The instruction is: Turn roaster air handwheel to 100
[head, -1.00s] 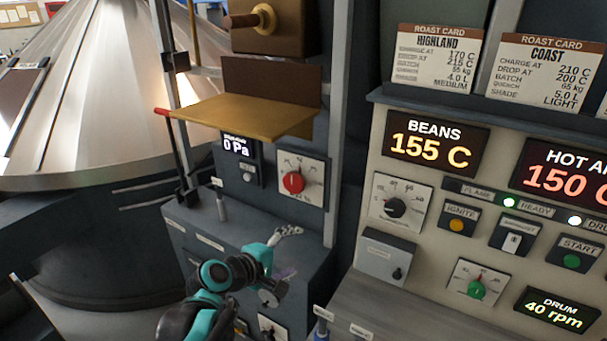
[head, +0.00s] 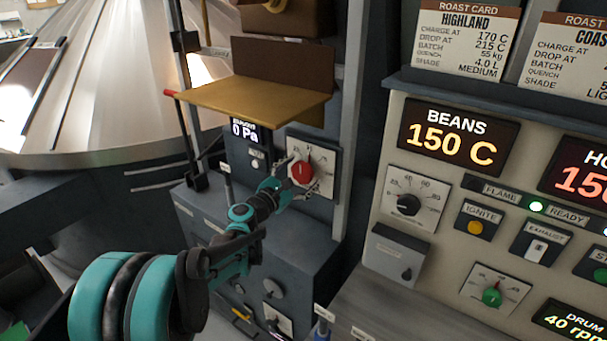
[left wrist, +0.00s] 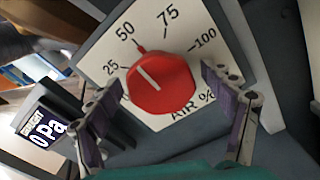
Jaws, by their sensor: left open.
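The red air handwheel (head: 302,172) sits on a white dial plate on the grey cabinet, below the brass shelf. In the left wrist view the red handwheel (left wrist: 160,82) is seen close, on a plate marked 25, 50, 75, 100 and AIR %. Its white line points up and left, between 25 and 50 and nearer 50. My left gripper (head: 297,180) is at the dial. In the left wrist view its open fingers (left wrist: 168,118) stand on either side of the handwheel, with gaps showing between them and it. My right gripper is not in view.
A brass shelf (head: 255,103) with a red tip juts out above the dial. A display (head: 243,132) reading 0 Pa is left of the dial. A metal post (head: 352,130) stands to its right. The roaster panel has a black-knob dial (head: 408,204) and a green knob (head: 492,297).

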